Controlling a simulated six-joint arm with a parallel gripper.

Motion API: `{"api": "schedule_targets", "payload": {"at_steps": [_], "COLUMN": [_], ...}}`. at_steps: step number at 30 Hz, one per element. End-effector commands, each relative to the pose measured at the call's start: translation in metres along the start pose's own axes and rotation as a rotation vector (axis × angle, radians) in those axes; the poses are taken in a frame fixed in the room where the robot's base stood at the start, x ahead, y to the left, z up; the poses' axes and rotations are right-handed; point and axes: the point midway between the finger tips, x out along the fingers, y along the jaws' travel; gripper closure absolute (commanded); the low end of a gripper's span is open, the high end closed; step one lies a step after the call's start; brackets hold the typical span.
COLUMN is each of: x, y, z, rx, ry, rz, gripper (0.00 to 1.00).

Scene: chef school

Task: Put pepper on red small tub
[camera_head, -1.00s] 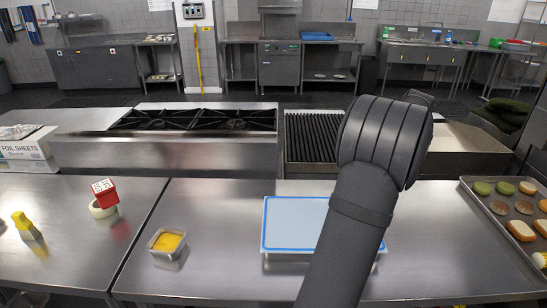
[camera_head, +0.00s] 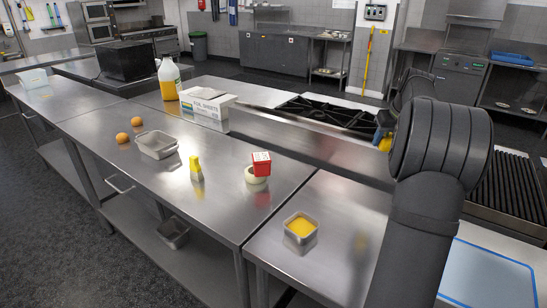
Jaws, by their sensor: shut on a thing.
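My gripper (camera_head: 382,128) shows only in part at the left edge of my thick dark arm, above the stove front. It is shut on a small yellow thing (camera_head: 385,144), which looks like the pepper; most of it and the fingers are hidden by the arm. The red small tub (camera_head: 262,161), a red box-like piece with a white label, sits tilted on a pale round ring (camera_head: 256,177) on the steel table. The gripper is well to the right of it and apart from it.
A yellow bottle (camera_head: 196,170) and an empty metal tray (camera_head: 156,145) stand left of the tub. A metal tub with yellow content (camera_head: 300,227) is nearer. A foil box (camera_head: 207,106) and a jug (camera_head: 169,80) stand behind. Table around the red tub is mostly clear.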

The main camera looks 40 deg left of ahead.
Motion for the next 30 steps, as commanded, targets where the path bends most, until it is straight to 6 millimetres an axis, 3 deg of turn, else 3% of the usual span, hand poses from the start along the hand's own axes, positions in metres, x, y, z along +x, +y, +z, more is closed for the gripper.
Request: {"api": "schedule_targets", "payload": {"at_steps": [1, 9, 15, 18, 23, 30], "x": [0.002, 0.005, 0.002, 0.001, 0.003, 0.037], "y": [-0.029, -0.169, -0.249, -0.273, -0.295, -0.34], "z": [-0.013, -0.054, -0.064, -0.066, -0.067, -0.073], "rx": [-0.046, -0.262, -0.384, -0.421, -0.447, -0.452], "ry": [0.001, 0.002, 0.001, 0.002, 0.001, -0.001], "rz": [-0.018, -0.108, -0.158, -0.173, -0.184, -0.185], "gripper": [0.76, 0.76, 0.76, 0.76, 0.76, 0.76]}}
